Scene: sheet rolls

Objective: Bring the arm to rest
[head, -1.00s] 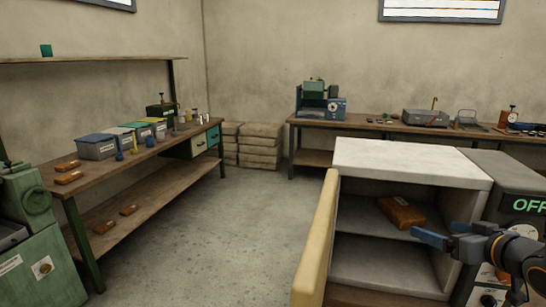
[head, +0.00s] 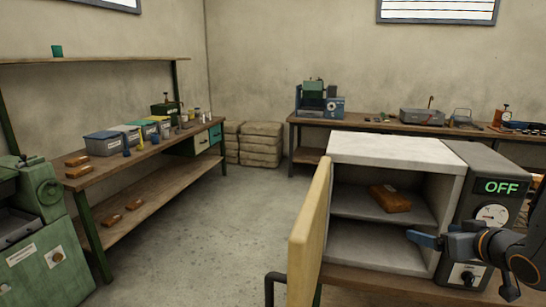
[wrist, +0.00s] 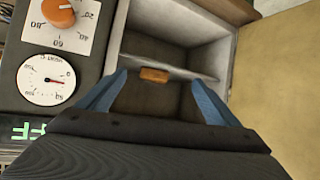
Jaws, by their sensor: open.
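My gripper (head: 412,237) is open and empty, with blue fingers, in front of the open oven-like cabinet at the lower right of the head view. In the wrist view its two fingers (wrist: 155,95) stand wide apart, facing the cabinet's inside. A brown-orange block (head: 390,198) lies on the cabinet's upper shelf; it also shows in the wrist view (wrist: 154,75), between the fingers but farther in. My gripper is apart from the block.
The cabinet (head: 395,150) has its door (head: 309,235) swung open on the left. Its control panel (head: 493,187) reads OFF. A left workbench (head: 120,170) holds bins and brown blocks. A back bench (head: 390,128) carries tools. The floor (head: 215,240) between is clear.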

